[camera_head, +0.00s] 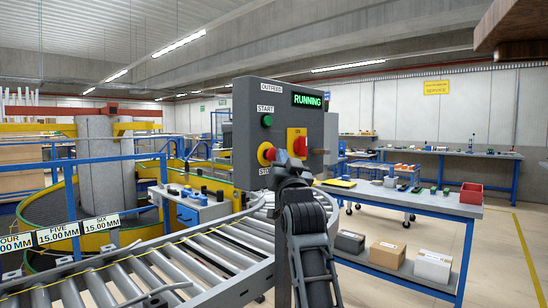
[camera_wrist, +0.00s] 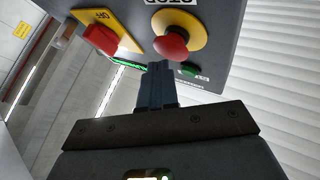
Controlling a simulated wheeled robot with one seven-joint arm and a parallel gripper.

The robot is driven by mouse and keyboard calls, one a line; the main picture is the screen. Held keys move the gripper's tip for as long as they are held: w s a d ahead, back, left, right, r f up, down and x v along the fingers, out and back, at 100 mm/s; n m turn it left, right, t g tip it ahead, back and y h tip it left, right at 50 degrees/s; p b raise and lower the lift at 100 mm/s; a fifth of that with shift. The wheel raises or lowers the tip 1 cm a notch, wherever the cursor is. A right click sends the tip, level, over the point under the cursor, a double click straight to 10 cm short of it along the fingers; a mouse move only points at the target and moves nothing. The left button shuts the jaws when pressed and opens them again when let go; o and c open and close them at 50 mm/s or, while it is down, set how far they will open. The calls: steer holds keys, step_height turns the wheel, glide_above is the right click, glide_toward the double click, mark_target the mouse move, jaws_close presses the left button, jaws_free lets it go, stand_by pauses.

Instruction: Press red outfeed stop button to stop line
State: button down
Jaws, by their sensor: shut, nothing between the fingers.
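The grey control box (camera_head: 246,110) is labelled OUTFEED and its green display reads RUNNING. The red mushroom stop button (camera_head: 264,153) on a yellow ring is on its lower left face; it also shows in the wrist view (camera_wrist: 173,47). A rotary switch (camera_head: 297,143) with a red knob on a yellow plate is to its right. The green START button (camera_head: 267,120) is above. My gripper (camera_head: 285,168) is shut and empty, just in front of the box's lower face. In the wrist view its fingertips (camera_wrist: 158,67) appear just below the stop button; I cannot tell whether they touch.
A roller conveyor (camera_head: 185,262) curves beneath the box. A workbench (camera_head: 415,201) with boxes on its lower shelf stands to the right. A blue-railed spiral section (camera_head: 75,200) is at the left. Open floor lies at the far right.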

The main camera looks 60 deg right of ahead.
steer(key=shift+w+d, duration=0.1)
steer(key=shift+w, duration=0.45)
stand_by(0.8)
stand_by(0.3)
steer(key=shift+s+a, duration=0.2)
steer(key=shift+s, duration=0.7)
steer(key=shift+s, duration=0.15)
steer(key=s+p, duration=0.1)
steer(key=s, duration=0.1)
steer(key=s+a, duration=0.1)
steer(key=s, duration=0.1)
steer(key=shift+s+a+p, duration=0.1)
steer(key=shift+s+p, duration=0.2)
steer(key=shift+p, duration=0.05)
stand_by(0.5)
